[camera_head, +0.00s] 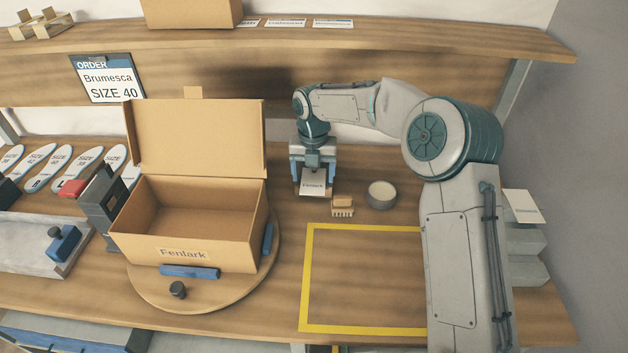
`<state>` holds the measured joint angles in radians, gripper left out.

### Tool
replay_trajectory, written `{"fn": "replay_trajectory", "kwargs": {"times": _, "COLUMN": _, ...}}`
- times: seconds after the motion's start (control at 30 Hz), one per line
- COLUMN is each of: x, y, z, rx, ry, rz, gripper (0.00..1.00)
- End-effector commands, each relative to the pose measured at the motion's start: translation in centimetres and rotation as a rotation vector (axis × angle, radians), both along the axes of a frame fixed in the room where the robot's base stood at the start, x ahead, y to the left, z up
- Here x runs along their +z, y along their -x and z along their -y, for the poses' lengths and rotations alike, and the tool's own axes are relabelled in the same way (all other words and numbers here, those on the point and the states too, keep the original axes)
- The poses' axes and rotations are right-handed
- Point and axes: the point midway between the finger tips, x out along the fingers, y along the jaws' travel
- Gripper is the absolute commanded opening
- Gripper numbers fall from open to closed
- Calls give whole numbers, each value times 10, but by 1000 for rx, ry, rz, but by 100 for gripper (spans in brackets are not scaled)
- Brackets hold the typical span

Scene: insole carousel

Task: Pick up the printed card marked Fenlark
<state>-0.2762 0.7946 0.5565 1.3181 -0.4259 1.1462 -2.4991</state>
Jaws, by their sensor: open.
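The printed card marked Fenlark (312,184) is a small white card behind the brush, right of the box. My gripper (313,183) points down at the card, with a blue finger on each side of it. The gripper is open. I cannot tell whether the fingers touch the card. An open cardboard box (185,255) also bears the name Fenlark on its front and stands on a round wooden turntable (210,299).
A small brush (343,207) and a round tin (382,194) lie close to the gripper. A yellow outlined square (362,228) marks clear bench at front. An order sign (107,78) reads Brumesca, size 40. Several insoles (47,168) lie at left. More cards (333,23) lie on the upper shelf.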

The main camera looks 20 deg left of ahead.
Motion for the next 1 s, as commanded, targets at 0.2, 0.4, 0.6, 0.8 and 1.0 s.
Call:
{"fn": "replay_trajectory", "kwargs": {"times": 0.2, "x": -25, "y": 1, "z": -3, "rx": 2, "ry": 4, "rz": -3, "gripper": 75}}
{"fn": "replay_trajectory", "kwargs": {"times": 0.4, "x": -49, "y": 1, "z": -3, "rx": -1, "ry": 1, "rz": -2, "gripper": 75}}
{"fn": "replay_trajectory", "kwargs": {"times": 0.6, "x": -52, "y": 0, "z": -3, "rx": -1, "ry": 0, "rz": -1, "gripper": 75}}
{"fn": "replay_trajectory", "kwargs": {"times": 0.8, "x": -52, "y": 0, "z": -3, "rx": -1, "ry": 0, "rz": 0, "gripper": 75}}
{"fn": "replay_trajectory", "kwargs": {"times": 1.0, "x": -55, "y": 0, "z": -3, "rx": -1, "ry": 0, "rz": -1, "gripper": 75}}
